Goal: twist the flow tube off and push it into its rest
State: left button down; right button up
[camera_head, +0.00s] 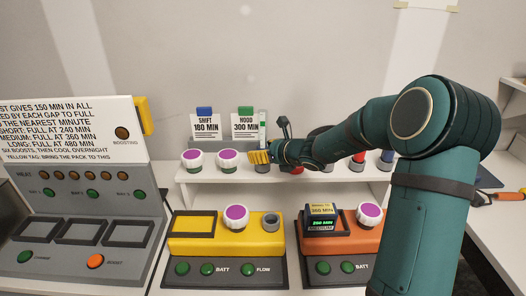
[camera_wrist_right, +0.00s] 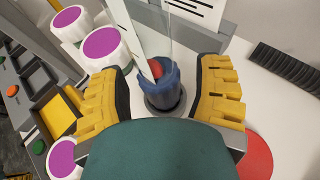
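The flow tube (camera_head: 263,128) stands upright at the back shelf in the head view. In the right wrist view it has a blue collar (camera_wrist_right: 159,88) with a red ball inside and clear walls above. Its foot is in a dark round rest (camera_wrist_right: 165,107), which shows below the fingers in the head view (camera_head: 263,169). My right gripper (camera_wrist_right: 166,92) has its yellow fingers on either side of the blue collar, with a gap visible on each side. In the head view the same gripper (camera_head: 259,157) is at the tube's lower part. My left gripper is out of view.
The yellow unit (camera_head: 184,246) has an empty grey socket (camera_head: 271,221) above its FLOW label. An orange unit (camera_head: 309,246) stands to its right. Two purple-topped white knobs (camera_head: 192,159) (camera_head: 228,158) are left of the tube. Label cards (camera_head: 246,124) stand behind.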

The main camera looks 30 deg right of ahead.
aim_at(266, 140)
jog(key=shift+r, duration=0.2)
jog(key=shift+r+p, duration=1.75)
jog(key=shift+r, duration=0.35)
grip_shut()
jog(key=shift+s+f+b, duration=0.1)
jog(key=shift+f+b, duration=0.3)
jog(key=shift+f, duration=0.1)
jog(key=shift+c, duration=0.7)
grip_release()
jog(key=shift+r, duration=0.1)
